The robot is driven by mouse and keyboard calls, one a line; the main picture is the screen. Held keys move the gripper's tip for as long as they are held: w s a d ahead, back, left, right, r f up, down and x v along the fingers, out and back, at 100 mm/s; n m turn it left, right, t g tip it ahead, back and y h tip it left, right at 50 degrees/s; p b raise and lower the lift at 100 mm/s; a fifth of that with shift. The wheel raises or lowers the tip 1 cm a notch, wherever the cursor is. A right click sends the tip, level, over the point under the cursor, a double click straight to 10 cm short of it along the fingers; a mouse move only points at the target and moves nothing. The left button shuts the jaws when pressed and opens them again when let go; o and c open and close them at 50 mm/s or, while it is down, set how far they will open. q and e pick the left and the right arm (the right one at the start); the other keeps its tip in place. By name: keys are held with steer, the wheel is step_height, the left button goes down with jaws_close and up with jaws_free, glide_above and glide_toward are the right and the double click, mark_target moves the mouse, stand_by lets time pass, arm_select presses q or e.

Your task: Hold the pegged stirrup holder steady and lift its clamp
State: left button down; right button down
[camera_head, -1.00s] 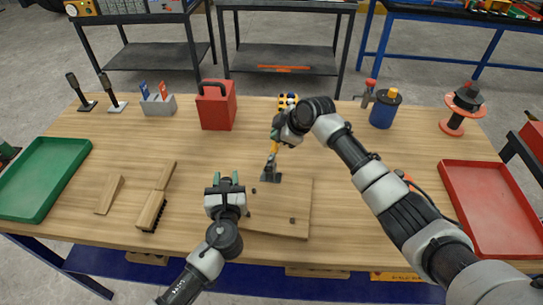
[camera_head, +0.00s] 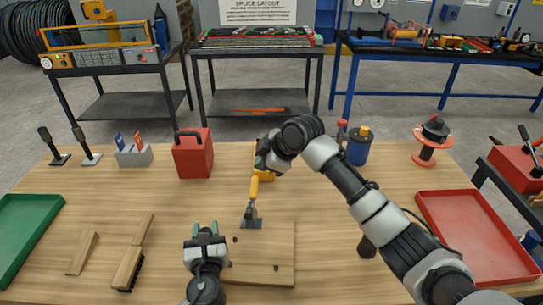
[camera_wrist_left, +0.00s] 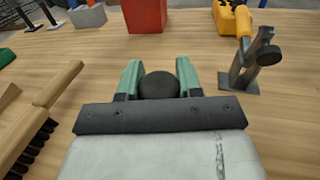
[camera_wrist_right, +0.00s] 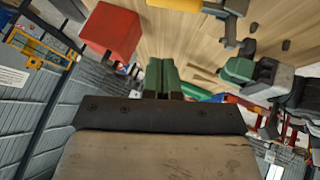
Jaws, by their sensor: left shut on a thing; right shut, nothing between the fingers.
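The pegged stirrup holder (camera_head: 270,262) is a flat wooden board with small dark pegs, lying on the bench. Its clamp (camera_head: 251,220) has a grey metal base at the board's far edge and a yellow-orange handle (camera_head: 254,188) standing up. The clamp also shows in the left wrist view (camera_wrist_left: 240,75). My left gripper (camera_head: 204,228) is at the board's left side, shut on a dark round knob (camera_wrist_left: 158,86). Whether the knob belongs to the board is hidden. My right gripper (camera_head: 263,155) is shut and empty, close above the handle's top; I cannot tell whether they touch.
A red box (camera_head: 193,155) stands behind left, and a yellow object (camera_head: 265,178) behind the clamp. A wooden brush (camera_head: 127,268) and wood pieces lie left of the board. A green tray (camera_head: 22,235) and red tray (camera_head: 475,235) flank the bench.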

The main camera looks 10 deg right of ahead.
steer(key=shift+v, duration=2.3)
steer(key=shift+w, duration=0.15)
arm_select(q)
steer(key=c, duration=0.7)
jaws_free()
